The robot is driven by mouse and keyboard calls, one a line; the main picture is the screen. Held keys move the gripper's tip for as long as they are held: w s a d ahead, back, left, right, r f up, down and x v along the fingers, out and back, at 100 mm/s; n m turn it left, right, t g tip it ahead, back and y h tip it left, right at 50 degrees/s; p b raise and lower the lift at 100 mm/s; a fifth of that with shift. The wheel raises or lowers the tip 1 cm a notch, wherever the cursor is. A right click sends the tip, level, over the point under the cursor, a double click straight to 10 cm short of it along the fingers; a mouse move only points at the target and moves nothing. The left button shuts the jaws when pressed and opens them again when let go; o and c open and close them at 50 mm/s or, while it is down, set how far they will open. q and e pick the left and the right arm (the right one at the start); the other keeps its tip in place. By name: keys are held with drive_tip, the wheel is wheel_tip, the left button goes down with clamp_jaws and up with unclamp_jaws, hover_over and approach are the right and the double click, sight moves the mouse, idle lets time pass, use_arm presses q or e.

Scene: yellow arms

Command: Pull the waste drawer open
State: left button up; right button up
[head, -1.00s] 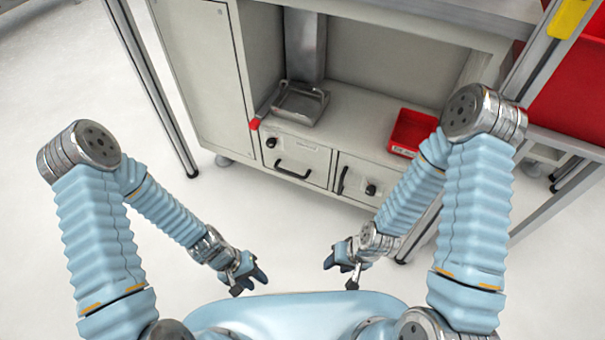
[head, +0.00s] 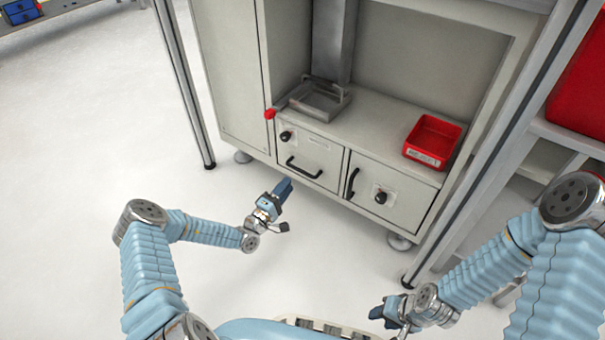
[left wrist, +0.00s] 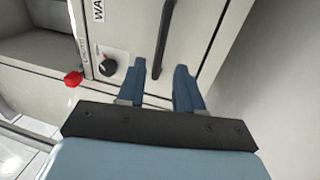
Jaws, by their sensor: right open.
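The waste drawer (head: 318,150) is the left drawer front low in the grey cabinet, and it is closed flush. It has a black bar handle (head: 304,169) and a black knob (head: 286,136). A partly visible "WA" label (left wrist: 98,10) shows beside the knob in the left wrist view. My left gripper (head: 284,186) is open and empty, in front of and below the drawer. In the left wrist view the handle (left wrist: 163,40) lies ahead, in line with the gap between the fingers (left wrist: 160,68), apart from them. My right gripper (head: 378,311) is open, low near my base.
A right-hand front (head: 390,180) with a vertical handle adjoins the drawer. A red-tipped lever (head: 270,113) projects at the drawer's upper left corner. A metal tray (head: 320,103) and a red bin (head: 432,140) sit above. A table leg (head: 187,90) stands left. The floor ahead is clear.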

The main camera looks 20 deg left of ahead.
sight(300, 170)
use_arm(q)
drive_tip(key=b+x, duration=0.1)
drive_tip(key=x, duration=0.7)
drive_tip(key=shift+w+b, duration=0.2)
drive_tip(key=shift+b, duration=0.2)
clamp_jaws()
